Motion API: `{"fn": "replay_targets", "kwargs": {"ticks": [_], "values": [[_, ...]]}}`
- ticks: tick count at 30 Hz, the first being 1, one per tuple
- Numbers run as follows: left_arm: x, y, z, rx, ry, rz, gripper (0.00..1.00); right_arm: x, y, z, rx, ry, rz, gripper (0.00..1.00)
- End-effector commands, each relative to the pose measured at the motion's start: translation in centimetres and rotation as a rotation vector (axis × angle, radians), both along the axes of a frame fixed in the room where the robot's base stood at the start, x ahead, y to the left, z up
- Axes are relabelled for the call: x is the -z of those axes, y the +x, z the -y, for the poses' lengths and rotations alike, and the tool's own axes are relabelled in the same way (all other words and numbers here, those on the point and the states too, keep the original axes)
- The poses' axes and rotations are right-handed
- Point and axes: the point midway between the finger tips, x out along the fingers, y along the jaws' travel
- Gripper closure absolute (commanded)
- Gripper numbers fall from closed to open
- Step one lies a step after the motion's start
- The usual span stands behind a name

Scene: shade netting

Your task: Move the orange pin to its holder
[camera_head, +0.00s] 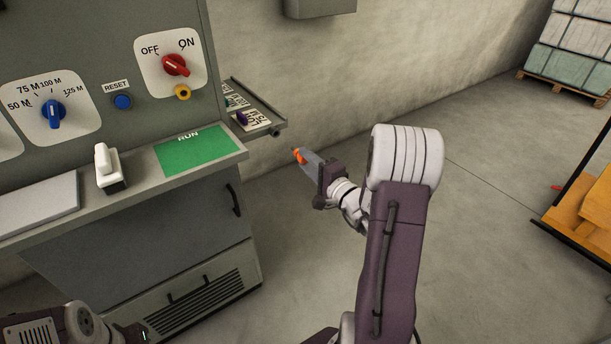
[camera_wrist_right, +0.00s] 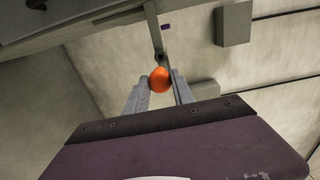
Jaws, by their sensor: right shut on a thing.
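The orange pin (camera_head: 299,155) is between the fingertips of my right gripper (camera_head: 308,161), which is shut on it. In the right wrist view, the pin's rounded orange end (camera_wrist_right: 159,79) shows between the two grey fingers of this gripper (camera_wrist_right: 160,88). It is held in the air, to the right of and below a small side shelf (camera_head: 270,129) with labels, apart from it. A purple pin (camera_head: 242,118) is at that shelf. The slots are too small to make out. Part of my left arm shows at the bottom left; its fingers are not visible.
The grey cabinet carries a red switch (camera_head: 175,65), a blue dial (camera_head: 53,113) and a green RUN plate (camera_head: 192,151) on its ledge. A white rocker-like switch (camera_head: 108,166) stands on the ledge. Pallet goods (camera_head: 578,45) stand at the back right.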

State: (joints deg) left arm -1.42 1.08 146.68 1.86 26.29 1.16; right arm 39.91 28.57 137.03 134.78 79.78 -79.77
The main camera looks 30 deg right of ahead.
Motion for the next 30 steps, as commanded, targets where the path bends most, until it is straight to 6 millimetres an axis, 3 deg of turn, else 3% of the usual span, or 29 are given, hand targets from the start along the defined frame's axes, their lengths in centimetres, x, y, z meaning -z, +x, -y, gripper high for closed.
{"fn": "replay_targets", "kwargs": {"ticks": [13,24,30], "values": [[-2.1,0.0,0.0,0.0,0.0,0.0,1.0,-0.3,3.7,-0.3,-0.002,0.0,0.0,1.0],[-1.9,0.0,0.0,0.0,0.0,0.0,1.0,0.0,4.1,-0.4,-0.002,-0.001,0.0,1.0],[-1.2,0.0,0.0,0.0,0.0,0.0,1.0,0.1,5.6,-0.5,-0.002,-0.002,0.001,1.0]]}}
